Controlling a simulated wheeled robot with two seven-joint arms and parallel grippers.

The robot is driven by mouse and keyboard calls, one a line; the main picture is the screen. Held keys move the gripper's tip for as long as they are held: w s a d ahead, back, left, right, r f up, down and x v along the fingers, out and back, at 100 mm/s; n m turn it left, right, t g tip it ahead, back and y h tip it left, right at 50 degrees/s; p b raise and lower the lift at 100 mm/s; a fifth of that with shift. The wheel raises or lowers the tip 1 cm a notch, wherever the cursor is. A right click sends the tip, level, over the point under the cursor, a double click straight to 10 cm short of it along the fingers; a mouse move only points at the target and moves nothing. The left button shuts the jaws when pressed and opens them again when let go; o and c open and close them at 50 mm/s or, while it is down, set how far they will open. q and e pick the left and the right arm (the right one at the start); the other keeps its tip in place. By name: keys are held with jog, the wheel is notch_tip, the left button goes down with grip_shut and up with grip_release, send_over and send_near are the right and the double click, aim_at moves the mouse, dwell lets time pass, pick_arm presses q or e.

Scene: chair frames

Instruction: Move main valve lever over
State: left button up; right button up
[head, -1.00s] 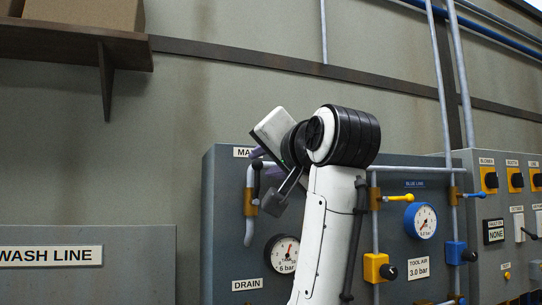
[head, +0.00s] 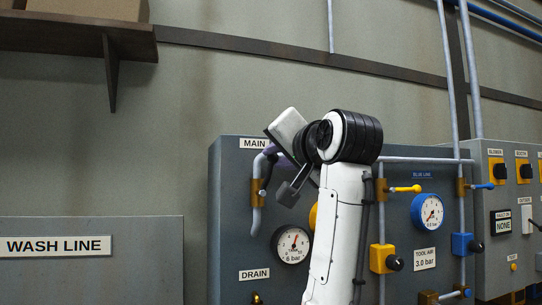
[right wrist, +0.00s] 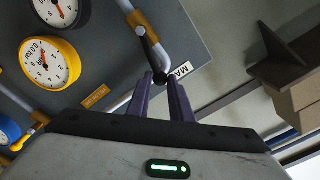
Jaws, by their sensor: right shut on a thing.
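The main valve's brass body (head: 256,193) sits on a grey pipe under the MAIN label (head: 254,143), at the left of the grey panel. Its black lever (head: 266,178) runs up from the body, leaning a little right. My right gripper (head: 271,152) is at the lever's upper end, its purple fingers partly hidden by the wrist. In the right wrist view, the fingers (right wrist: 161,88) are closed around the tip of the black lever (right wrist: 151,55), beside the brass body (right wrist: 140,22). My left gripper is in neither view.
A yellow-handled valve (head: 405,189), a blue gauge (head: 427,211) and a drain gauge (head: 291,244) share the panel. A switch box (head: 500,200) stands at the right. A brown shelf (head: 75,38) is at upper left, above the WASH LINE box (head: 90,275). The wall between is bare.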

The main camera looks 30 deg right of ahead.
jog(key=shift+w+f, duration=0.1)
jog(key=shift+f, duration=0.2)
jog(key=shift+d+f, duration=0.1)
jog(key=shift+d, duration=0.1)
jog(key=shift+s+d+f+b, duration=0.15)
jog(key=shift+d+b, duration=0.05)
jog(key=shift+d, duration=0.25)
jog(key=shift+s+d+f+b, duration=0.15)
jog(key=shift+d, duration=0.25)
jog(key=shift+d, duration=0.1)
jog(key=shift+s+d+f+b, duration=0.2)
jog(key=shift+d+f+b, duration=0.4)
jog(key=shift+d+f, duration=0.15)
